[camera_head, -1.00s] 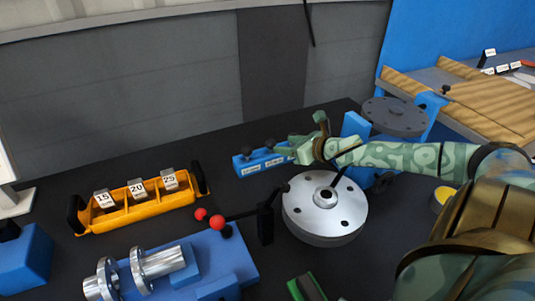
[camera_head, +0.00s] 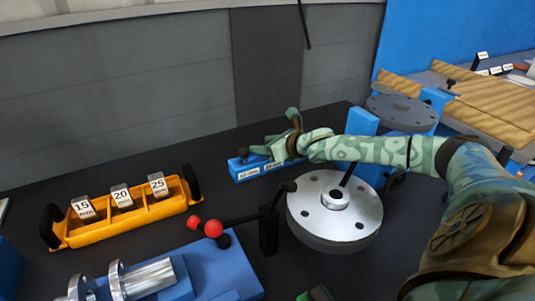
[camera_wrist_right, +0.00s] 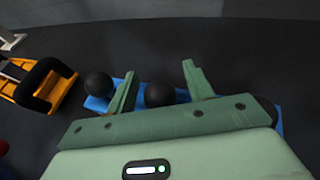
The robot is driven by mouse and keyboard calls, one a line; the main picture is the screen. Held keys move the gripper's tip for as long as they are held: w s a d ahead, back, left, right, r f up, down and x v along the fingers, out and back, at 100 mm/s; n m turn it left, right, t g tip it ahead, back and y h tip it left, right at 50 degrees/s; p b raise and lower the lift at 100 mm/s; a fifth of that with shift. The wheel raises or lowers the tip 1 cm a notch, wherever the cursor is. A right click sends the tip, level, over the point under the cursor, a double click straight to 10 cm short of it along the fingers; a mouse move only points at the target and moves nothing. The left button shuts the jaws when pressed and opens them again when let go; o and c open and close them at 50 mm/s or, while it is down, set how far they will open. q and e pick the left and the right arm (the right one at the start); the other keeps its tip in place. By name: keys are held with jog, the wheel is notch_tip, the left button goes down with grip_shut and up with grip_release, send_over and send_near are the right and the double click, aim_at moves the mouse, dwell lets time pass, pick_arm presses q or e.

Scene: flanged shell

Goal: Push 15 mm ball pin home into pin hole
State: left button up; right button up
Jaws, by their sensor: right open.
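A blue block (camera_head: 250,172) with printed labels holds black ball-headed pins; it also shows in the right wrist view (camera_wrist_right: 98,104). My right gripper (camera_head: 281,142) is over its right end. In the right wrist view the open fingers (camera_wrist_right: 158,78) stand on either side of a black ball (camera_wrist_right: 159,95), with gaps visible. A second ball (camera_wrist_right: 98,84) sits to the left, and another dark ball (camera_wrist_right: 266,108) is partly hidden at right. Which one is the 15 mm pin cannot be told. No pin hole can be made out for certain. My left gripper is not in view.
A silver flanged disc (camera_head: 350,222) with holes stands to the right of a black lever with red balls (camera_head: 213,228). A yellow tray (camera_head: 150,212) labelled 15, 20 and 25 lies left. A blue fixture (camera_head: 215,262) with silver flanged parts is in front.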

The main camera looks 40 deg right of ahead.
jog(key=shift+c, duration=0.3)
jog(key=c, duration=1)
jog(key=shift+c, duration=0.2)
